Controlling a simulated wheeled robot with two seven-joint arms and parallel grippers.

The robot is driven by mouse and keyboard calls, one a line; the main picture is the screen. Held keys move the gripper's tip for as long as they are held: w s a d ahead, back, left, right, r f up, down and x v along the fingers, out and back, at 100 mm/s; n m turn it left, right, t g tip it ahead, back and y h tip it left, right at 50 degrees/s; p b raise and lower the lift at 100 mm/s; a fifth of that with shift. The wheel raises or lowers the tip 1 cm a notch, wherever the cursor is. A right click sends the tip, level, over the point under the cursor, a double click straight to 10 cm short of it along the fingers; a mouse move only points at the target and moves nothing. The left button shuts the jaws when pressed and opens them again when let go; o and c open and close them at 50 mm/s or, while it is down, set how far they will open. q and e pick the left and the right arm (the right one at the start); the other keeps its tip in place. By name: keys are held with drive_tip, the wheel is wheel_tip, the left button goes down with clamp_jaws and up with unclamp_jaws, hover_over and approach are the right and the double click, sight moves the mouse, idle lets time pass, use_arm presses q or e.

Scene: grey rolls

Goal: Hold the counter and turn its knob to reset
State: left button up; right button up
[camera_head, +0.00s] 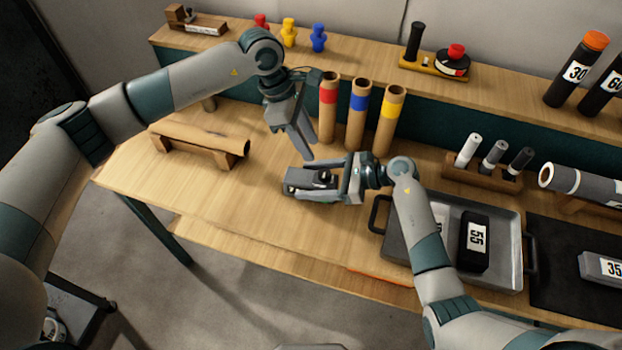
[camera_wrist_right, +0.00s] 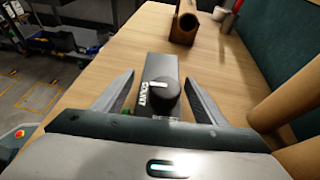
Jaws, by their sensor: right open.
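The counter (camera_head: 300,181) is a dark grey box with a black round knob (camera_head: 322,177) on top, lying on the table. In the right wrist view the counter (camera_wrist_right: 160,68) shows white lettering, and its knob (camera_wrist_right: 163,97) has a white mark. My right gripper (camera_head: 340,182) is open, with its fingers on either side of the counter's knob end. In the wrist view gaps show between the fingers and the counter. My left gripper (camera_head: 303,150) hangs above and behind the counter, pointing down, apart from it; its finger gap is unclear.
Several cardboard tubes with red, blue and yellow bands (camera_head: 358,115) stand just behind the counter. A brown roll on a wooden cradle (camera_head: 200,143) lies left. A metal tray (camera_head: 400,243) holding a black block (camera_head: 474,242) is at right. The table's front left is clear.

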drive_tip(key=shift+c, duration=0.4)
use_arm(q)
drive_tip(key=shift+o, duration=0.2)
use_arm(e)
drive_tip(key=c, duration=1.3)
use_arm(q)
drive_tip(key=w+d+r+m+g+y, duration=0.2)
drive_tip(key=w+d+m+g+y, duration=0.1)
drive_tip(key=m, duration=1.5)
drive_tip(key=shift+w+d+g+y, duration=0.4)
drive_tip(key=shift+w+d+y, duration=0.4)
drive_tip(key=shift+d+y, duration=0.3)
drive_tip(key=shift+f, duration=0.1)
